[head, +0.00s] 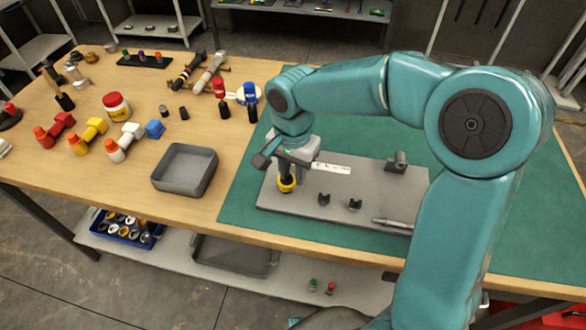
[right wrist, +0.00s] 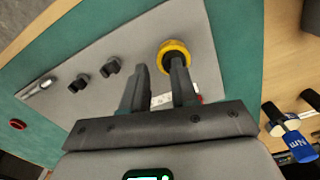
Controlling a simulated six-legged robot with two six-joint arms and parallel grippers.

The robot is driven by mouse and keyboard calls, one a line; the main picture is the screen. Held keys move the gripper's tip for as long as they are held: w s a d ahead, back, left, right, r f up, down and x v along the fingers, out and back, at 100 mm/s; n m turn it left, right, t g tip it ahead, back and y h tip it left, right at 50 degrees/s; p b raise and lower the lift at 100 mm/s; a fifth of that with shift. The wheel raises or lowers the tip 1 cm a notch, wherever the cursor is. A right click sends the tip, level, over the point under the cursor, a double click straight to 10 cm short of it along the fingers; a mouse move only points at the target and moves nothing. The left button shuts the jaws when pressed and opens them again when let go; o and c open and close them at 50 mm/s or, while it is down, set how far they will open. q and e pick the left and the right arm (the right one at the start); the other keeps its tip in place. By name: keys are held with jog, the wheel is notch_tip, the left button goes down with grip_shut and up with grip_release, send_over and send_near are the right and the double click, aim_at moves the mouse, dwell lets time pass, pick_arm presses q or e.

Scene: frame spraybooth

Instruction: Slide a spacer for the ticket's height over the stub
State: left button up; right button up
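A yellow ring (head: 287,187) with a dark middle sits at the left end of the grey plate (head: 300,205). It also shows in the right wrist view (right wrist: 164,49), partly behind one finger. Whether the dark middle is the stub I cannot tell. My right gripper (head: 281,168) is right above the ring. In the right wrist view its fingers (right wrist: 157,78) stand apart with bare plate between them, one finger overlapping the ring. Contact cannot be told. A white strip with print, perhaps the ticket (head: 331,168), lies on the plate. Small dark cylinders (head: 183,113) stand on the table. My left gripper is out of view.
A grey tray (head: 185,188) stands left of the green mat (head: 238,195). Coloured fittings, a jar (head: 116,106) and hand tools crowd the table's left.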

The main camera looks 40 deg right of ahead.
jog(key=shift+r, duration=0.1)
dwell(0.4)
notch_tip(320, 180, up, 16)
jog(key=p, duration=0.1)
jog(key=shift+p, duration=0.4)
jog(key=shift+s, duration=0.1)
